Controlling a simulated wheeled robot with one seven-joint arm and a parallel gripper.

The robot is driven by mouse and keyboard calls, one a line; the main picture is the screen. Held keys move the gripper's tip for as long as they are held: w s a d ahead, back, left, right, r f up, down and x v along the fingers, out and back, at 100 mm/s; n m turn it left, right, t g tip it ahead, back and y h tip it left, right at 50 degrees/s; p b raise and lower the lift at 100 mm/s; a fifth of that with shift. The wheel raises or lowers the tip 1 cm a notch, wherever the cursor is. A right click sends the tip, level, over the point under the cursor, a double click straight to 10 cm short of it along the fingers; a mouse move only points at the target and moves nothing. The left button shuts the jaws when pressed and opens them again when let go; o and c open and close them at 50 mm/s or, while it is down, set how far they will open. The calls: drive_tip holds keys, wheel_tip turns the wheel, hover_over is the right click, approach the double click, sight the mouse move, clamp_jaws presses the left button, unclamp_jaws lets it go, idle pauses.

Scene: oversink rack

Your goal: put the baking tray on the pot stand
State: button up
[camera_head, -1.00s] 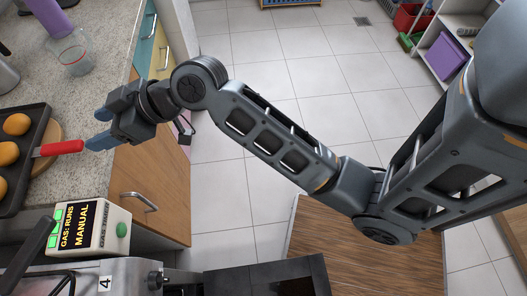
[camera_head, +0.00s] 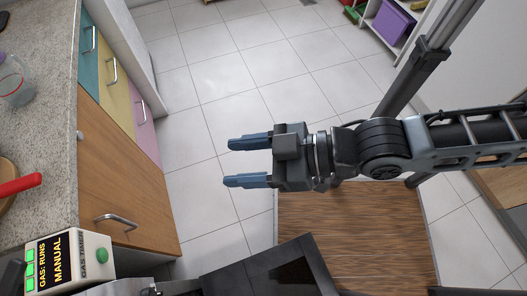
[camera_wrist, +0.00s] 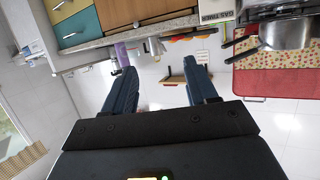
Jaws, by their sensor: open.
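My gripper (camera_head: 247,162) is open and empty, over the floor to the right of the counter, with its fingers pointing left. In the wrist view both fingers (camera_wrist: 160,68) are apart with nothing between them. A red handle (camera_head: 20,185) shows at the left edge of the head view, over the counter and well left of my gripper. The baking tray body is out of the head view now. Part of a round wooden piece (camera_head: 6,203) shows beside the handle; I cannot tell whether it is the pot stand.
A gas timer box (camera_head: 70,262) stands at the counter's front corner. A clear measuring cup (camera_head: 15,85) stands at the far left. Teal, yellow and pink drawers and a wooden door (camera_head: 125,185) face the open tiled floor. A metal pot (camera_wrist: 285,32) shows in the wrist view.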

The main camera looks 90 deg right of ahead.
drive_tip(key=shift+s+a+r, duration=0.2)
drive_tip(key=shift+s+r, duration=0.5)
drive_tip(key=shift+s, duration=0.2)
drive_tip(key=shift+s+a+r, duration=0.15)
drive_tip(key=shift+s+r, duration=0.55)
drive_tip(key=shift+s, duration=0.2)
